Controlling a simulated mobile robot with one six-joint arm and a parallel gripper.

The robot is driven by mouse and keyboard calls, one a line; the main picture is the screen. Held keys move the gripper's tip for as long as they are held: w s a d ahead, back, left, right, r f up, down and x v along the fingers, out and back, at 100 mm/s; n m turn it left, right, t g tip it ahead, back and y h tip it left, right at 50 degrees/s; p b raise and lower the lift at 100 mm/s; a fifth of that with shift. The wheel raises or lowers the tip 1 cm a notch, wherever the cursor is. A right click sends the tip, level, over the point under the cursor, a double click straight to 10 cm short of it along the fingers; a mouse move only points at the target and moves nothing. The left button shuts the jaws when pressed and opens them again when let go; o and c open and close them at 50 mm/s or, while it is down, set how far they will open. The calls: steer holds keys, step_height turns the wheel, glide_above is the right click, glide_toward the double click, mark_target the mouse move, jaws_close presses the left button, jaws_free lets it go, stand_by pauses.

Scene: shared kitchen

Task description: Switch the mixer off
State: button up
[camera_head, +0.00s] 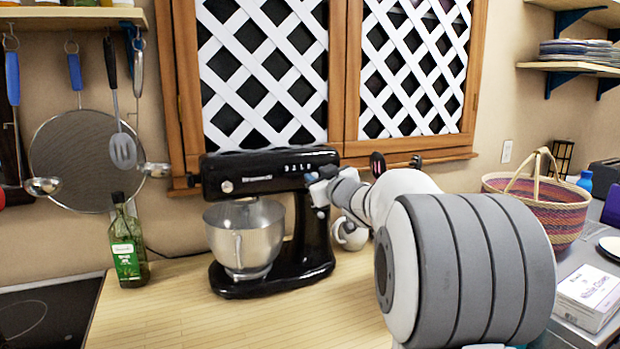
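The black stand mixer (264,174) stands on the wooden counter, with its steel bowl (245,240) under the head. A round silver knob (227,187) shows on the left end of the head. My gripper (318,185) is at the right end of the mixer head, close to its side. I cannot tell whether it touches the mixer. My own arm comes in from the right and hides part of the gripper. The fingers are small here, and I cannot tell whether they are open or shut.
A green bottle (128,245) stands left of the mixer, beside the black cooktop (45,315). A white mug (350,235) is behind my arm. A woven basket (545,205) and a glove box (592,290) are at the right. Utensils (122,150) hang at the left.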

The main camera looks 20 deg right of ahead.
steer(key=shift+o, duration=1.2)
steer(key=shift+f, duration=0.1)
steer(key=shift+s, duration=0.1)
steer(key=shift+s, duration=0.1)
steer(key=s, duration=0.7)
steer(key=shift+s+d, duration=0.2)
steer(key=shift+s, duration=0.1)
